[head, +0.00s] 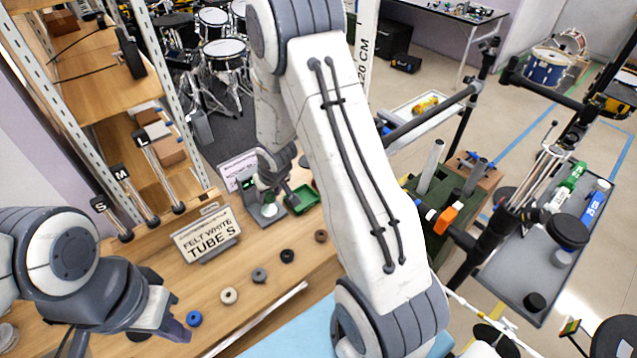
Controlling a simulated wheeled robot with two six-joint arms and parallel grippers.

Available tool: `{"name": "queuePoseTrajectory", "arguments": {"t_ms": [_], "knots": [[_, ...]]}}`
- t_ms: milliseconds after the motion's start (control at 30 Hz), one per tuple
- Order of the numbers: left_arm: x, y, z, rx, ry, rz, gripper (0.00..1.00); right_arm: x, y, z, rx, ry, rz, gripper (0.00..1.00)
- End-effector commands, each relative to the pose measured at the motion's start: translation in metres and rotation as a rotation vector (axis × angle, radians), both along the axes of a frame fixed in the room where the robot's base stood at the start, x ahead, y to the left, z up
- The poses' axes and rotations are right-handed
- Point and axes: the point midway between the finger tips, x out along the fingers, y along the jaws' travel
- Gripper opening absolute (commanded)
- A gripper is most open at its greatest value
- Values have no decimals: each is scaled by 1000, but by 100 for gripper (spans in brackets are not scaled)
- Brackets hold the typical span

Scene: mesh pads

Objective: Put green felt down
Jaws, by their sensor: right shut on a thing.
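My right gripper (286,196) reaches down at the back of the wooden table, over a small grey scale (268,213) and beside a green square tray (304,199). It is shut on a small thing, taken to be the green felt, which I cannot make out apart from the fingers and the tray. My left gripper (172,325) hangs at the lower left near a blue felt ring (193,318). Its fingers are seen from the side, so I cannot tell whether they are open.
White (229,295), grey (259,275), black (287,256) and brown (321,236) felt rings lie in a diagonal row. A sign reading "FELT WHITE TUBE S" (208,236) stands behind them. A shelf (150,165) is at left; a grey tray (520,275) is at right.

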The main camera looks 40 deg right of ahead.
Motion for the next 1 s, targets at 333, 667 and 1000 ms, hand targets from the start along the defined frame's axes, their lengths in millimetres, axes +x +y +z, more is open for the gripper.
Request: {"name": "queuePoseTrajectory", "arguments": {"t_ms": [333,667,1000], "knots": [[0,0,4,0,0,0,0,17,-59,-2,-2,0,-27,0],[0,0,10,0,0,0,0,17,-138,-9,1,1,-63,0],[0,0,17,0,0,1,0,-37,-266,-29,3,1,-119,0]]}}
